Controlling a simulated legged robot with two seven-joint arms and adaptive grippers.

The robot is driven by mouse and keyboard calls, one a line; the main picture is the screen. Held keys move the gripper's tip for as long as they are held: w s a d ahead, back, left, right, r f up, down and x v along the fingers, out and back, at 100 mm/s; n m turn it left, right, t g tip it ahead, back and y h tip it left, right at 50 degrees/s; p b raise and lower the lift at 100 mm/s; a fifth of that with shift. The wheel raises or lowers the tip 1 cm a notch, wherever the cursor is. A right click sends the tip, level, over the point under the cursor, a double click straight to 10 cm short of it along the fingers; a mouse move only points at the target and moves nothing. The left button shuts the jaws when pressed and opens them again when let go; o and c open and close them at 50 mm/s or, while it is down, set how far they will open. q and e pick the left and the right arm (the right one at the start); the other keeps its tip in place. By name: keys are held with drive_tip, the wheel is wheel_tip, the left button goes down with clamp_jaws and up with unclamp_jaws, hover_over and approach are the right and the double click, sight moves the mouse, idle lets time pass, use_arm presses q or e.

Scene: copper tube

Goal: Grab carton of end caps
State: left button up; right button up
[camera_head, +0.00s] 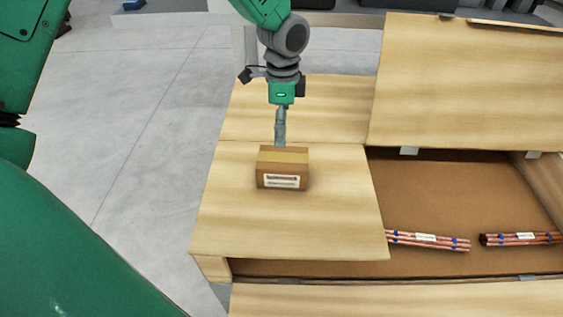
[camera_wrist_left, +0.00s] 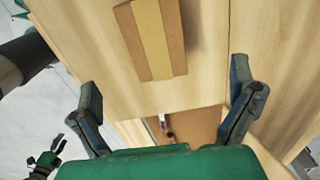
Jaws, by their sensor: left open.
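The carton (camera_head: 282,168) is a small brown cardboard box with a tan tape band and a white label on its near side. It sits upright on a closed wooden panel. My left gripper (camera_head: 280,138) points down just behind and above it in the head view. In the left wrist view the gripper (camera_wrist_left: 172,112) has its two fingers wide apart and empty, and the carton (camera_wrist_left: 150,40) shows beyond them at the top, not between the tips. A small green and dark shape (camera_wrist_left: 45,160) at the lower left looks like my right gripper; its jaw state is unclear.
Right of the carton is an open compartment (camera_head: 450,195) in the wooden crate, holding two bundles of copper tubes (camera_head: 428,240) (camera_head: 520,239). A raised wooden lid (camera_head: 465,85) stands behind it. The panel around the carton is clear. Grey floor (camera_head: 140,130) lies to the left.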

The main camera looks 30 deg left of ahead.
use_arm(q)
hover_over(287, 159)
wheel_tip(287, 159, down, 5)
drive_tip(key=shift+a+r, duration=0.1)
drive_tip(key=a+f, duration=0.1)
drive_tip(key=f, duration=0.1)
drive_tip(key=a+f, duration=0.1)
drive_tip(key=shift+a+f+b, duration=0.15)
drive_tip(key=shift+f+b, duration=0.2)
drive_tip(key=f, duration=0.1)
drive_tip(key=d+f, duration=0.1)
drive_tip(key=f, duration=0.1)
drive_tip(key=shift+w+d, duration=0.1)
drive_tip(key=shift+d, duration=0.3)
drive_tip(key=shift+d+r, duration=0.15)
drive_tip(key=shift+d, duration=0.2)
drive_tip(key=shift+a, duration=0.4)
drive_tip(key=c, duration=1.2)
drive_tip(key=shift+a, duration=0.25)
drive_tip(key=shift+c, duration=1.2)
drive_tip(key=shift+s+a, duration=0.2)
drive_tip(key=shift+s, duration=0.05)
use_arm(e)
drive_tip(key=shift+s+d+f, duration=0.2)
drive_tip(key=shift+s+f, duration=0.1)
drive_tip(key=shift+f, duration=0.3)
